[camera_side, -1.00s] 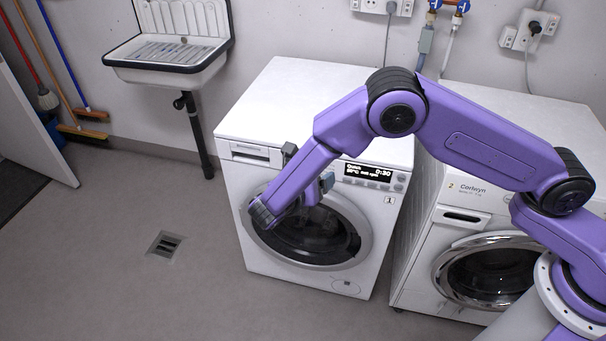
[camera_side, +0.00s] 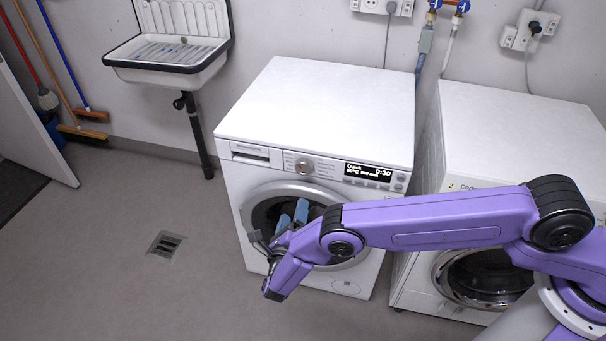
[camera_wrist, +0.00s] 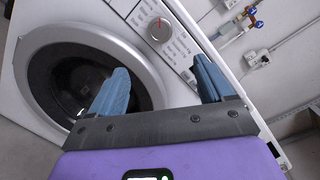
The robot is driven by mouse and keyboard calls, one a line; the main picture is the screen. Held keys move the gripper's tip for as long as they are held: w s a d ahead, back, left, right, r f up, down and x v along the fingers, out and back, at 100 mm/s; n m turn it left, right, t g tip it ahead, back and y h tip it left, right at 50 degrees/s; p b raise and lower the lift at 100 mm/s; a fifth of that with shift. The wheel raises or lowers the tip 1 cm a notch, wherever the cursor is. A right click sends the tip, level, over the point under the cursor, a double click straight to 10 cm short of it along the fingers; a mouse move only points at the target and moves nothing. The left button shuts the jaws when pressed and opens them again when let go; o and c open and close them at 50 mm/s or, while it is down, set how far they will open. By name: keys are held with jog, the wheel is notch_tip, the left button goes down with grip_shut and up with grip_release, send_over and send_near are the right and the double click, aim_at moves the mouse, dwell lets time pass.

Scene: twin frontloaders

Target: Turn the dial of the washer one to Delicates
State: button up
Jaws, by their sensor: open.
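Washer one (camera_side: 320,100) is the white machine at the centre of the side view, with a "1" label low on its panel's right. Its round dial (camera_side: 304,166) sits mid-panel; the dial also shows in the wrist view (camera_wrist: 159,29) with a red mark. The display (camera_side: 369,173) reads "Quick" and 0:30. My gripper (camera_side: 292,214) is open and empty, with blue fingers in front of the door, below the dial and apart from it. In the wrist view my gripper (camera_wrist: 158,88) has its fingers wide apart, and the dial appears beyond them.
Washer two (camera_side: 520,130) stands close on the right, partly behind my arm. A sink (camera_side: 170,50) hangs on the left wall, with brooms farther left. The floor (camera_side: 100,250) in front and to the left is clear apart from a drain (camera_side: 166,245).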

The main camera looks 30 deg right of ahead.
aim_at(304, 170)
jog(key=x, duration=1.5)
jog(key=shift+w+d, duration=0.25)
jog(key=shift+w, duration=0.05)
jog(key=c, duration=1)
